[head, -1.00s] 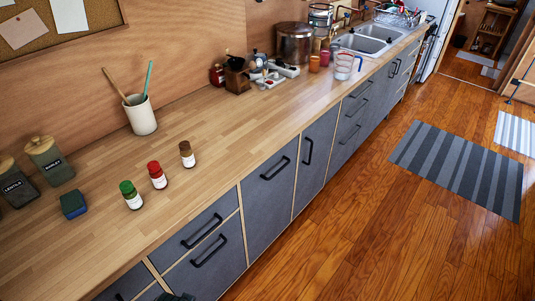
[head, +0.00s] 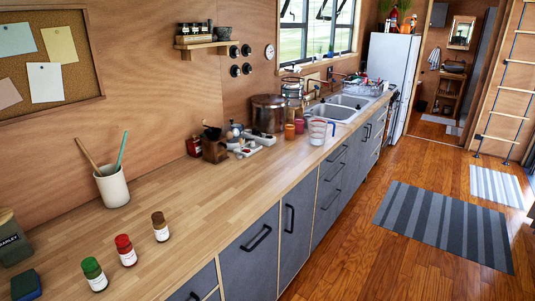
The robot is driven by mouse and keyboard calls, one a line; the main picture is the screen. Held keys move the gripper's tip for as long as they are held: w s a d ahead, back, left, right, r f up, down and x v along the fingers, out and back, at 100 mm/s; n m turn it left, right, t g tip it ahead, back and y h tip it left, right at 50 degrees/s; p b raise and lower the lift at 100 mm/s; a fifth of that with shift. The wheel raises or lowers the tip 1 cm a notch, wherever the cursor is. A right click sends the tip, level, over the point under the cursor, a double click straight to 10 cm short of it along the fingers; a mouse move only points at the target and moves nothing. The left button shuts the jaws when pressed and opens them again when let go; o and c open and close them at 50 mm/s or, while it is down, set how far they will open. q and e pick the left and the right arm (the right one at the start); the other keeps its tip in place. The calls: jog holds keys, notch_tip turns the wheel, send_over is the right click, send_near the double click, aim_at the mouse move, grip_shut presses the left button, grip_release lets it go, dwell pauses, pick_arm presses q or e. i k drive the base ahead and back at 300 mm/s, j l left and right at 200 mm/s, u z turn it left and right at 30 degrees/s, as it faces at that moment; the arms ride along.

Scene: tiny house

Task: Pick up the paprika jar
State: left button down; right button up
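Three small spice jars with white labels stand upright in a slanted row on the wooden counter (head: 205,212), in the lower left of the head view. One has a green lid (head: 92,268), the middle one a red lid (head: 125,246), and the far one a brown lid (head: 159,222). The label text is too small to read, so I cannot tell for certain which is paprika; the red-lidded jar has reddish contents showing. Neither of my grippers is in view.
A white utensil crock (head: 113,187) stands behind the jars. The kettle-side clutter, pot (head: 268,113) and sink (head: 333,111) are farther along. Counter right of the jars is clear.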

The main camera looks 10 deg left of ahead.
aim_at(125, 249)
jog(key=u, duration=1.3)
jog(key=l, duration=0.15)
jog(key=i+u, duration=0.05)
